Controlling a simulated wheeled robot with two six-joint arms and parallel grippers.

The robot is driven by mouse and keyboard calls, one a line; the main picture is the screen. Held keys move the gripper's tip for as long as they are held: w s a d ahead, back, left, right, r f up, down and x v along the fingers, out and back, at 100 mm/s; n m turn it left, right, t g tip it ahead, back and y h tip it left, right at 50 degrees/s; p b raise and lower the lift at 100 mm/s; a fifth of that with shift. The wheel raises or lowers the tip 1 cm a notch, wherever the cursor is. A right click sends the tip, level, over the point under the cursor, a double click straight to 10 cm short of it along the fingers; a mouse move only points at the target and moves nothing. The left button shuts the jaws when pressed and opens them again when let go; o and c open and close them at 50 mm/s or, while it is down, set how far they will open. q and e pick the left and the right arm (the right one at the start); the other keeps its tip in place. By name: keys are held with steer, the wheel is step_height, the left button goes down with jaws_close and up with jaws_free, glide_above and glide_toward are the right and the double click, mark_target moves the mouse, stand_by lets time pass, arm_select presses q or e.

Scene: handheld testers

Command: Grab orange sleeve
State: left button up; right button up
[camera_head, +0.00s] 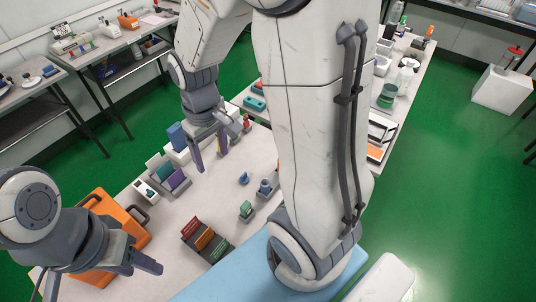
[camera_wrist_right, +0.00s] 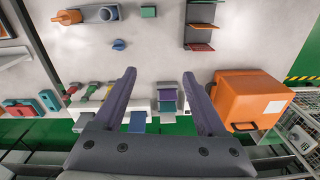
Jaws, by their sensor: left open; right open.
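The orange sleeve (camera_head: 204,239) stands in a dark rack between a red sleeve (camera_head: 190,228) and a green sleeve (camera_head: 216,250), near the front of the table. In the right wrist view the rack (camera_wrist_right: 187,22) is at the top, with the orange sleeve (camera_wrist_right: 202,27) seen edge-on. My right gripper (camera_head: 214,147) is open and empty over the table, well behind the sleeves. Its two fingers (camera_wrist_right: 160,73) show apart in the right wrist view. My left gripper (camera_head: 105,272) is open at the lower left, left of the rack and apart from it.
An orange case (camera_head: 128,222) stands left of the rack, beside my left arm. A stand with purple and teal pieces (camera_head: 178,181) is behind the rack. Small blue and green devices (camera_head: 246,211) stand to its right. Bare tabletop lies between them.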

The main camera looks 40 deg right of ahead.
steer(key=d+f+m+b, duration=0.1)
steer(key=d+f, duration=0.3)
steer(key=d, duration=0.3)
steer(key=d+f+m+b, duration=0.1)
steer(key=d+f, duration=0.3)
steer(key=d, duration=0.4)
steer(key=d+f+m+b, duration=0.1)
steer(key=d+f+m, duration=0.2)
steer(key=d, duration=0.5)
steer(key=shift+s+f, duration=0.15)
steer(key=shift+f, duration=0.65)
steer(key=f, duration=0.5)
steer(key=shift+s+d, duration=0.1)
steer(key=shift+d, duration=0.2)
steer(key=shift+a+f, duration=0.15)
steer(key=shift+f, duration=1.25)
steer(key=shift+a+f, duration=0.15)
steer(key=shift+f, duration=1.25)
jaws_close()
